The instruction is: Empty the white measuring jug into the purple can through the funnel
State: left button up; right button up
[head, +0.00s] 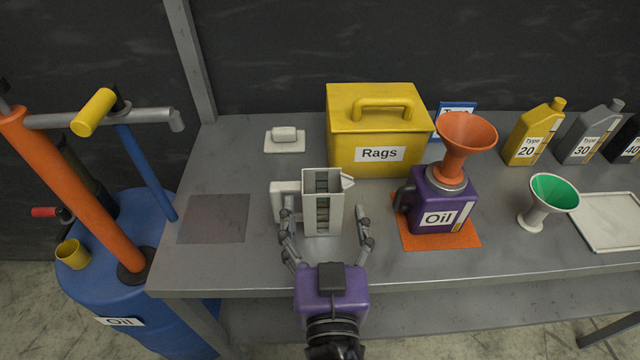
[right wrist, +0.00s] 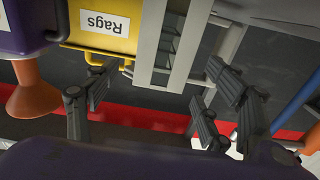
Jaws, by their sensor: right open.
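The white measuring jug (head: 309,213) stands upright on the grey bench, with its handle to the left, its spout to the right and a window strip down its front. It also shows in the right wrist view (right wrist: 186,52), turned upside down. My right gripper (head: 326,222) is open in front of the jug, with fingers toward its left and right sides; contact cannot be told. The purple can (head: 428,196), labelled Oil, stands to the right. An orange funnel (head: 467,134) sits upright in its top. My left gripper is not in view. The jug's contents cannot be told.
The can stands on an orange mat (head: 467,240). A yellow Rags box (head: 345,115) stands behind the jug. A green-lined funnel (head: 541,213), a white tray (head: 612,240) and several bottles (head: 526,150) are at the right. A blue drum (head: 150,290) with a pump is left.

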aim_at(323, 188)
jog(key=shift+w+a+r, duration=0.1)
jog(key=shift+w+r, duration=0.1)
jog(key=shift+w, duration=0.2)
jog(key=shift+w+r+p, duration=0.35)
jog(key=shift+w+p, duration=0.35)
jog(key=shift+p, duration=0.05)
jog(key=w, duration=0.1)
jog(key=w+p, duration=0.1)
jog(key=w, duration=0.2)
jog(key=shift+w+f, duration=0.15)
jog(key=shift+f, duration=0.25)
jog(key=shift+c, duration=0.6)
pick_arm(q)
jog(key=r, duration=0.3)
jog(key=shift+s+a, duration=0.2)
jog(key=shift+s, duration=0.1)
pick_arm(e)
jog(key=c, duration=1.7)
